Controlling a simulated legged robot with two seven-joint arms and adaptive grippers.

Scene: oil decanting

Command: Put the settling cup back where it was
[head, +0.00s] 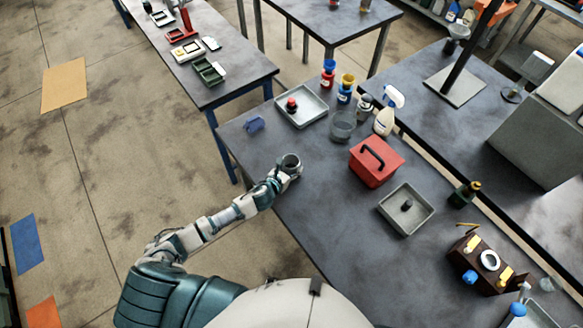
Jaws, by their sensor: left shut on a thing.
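The settling cup (291,160) appears as a small grey round cup with a dark open mouth. My left gripper (283,172) is shut on it, near the left edge of the dark worktable (310,205). The gripper hides part of the cup's side. I cannot tell whether the cup touches the tabletop. My right gripper is not in view.
A grey tray (317,115) with a red-topped item stands behind the cup. A second tray (421,221) lies nearer. The tabletop around the cup is clear.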

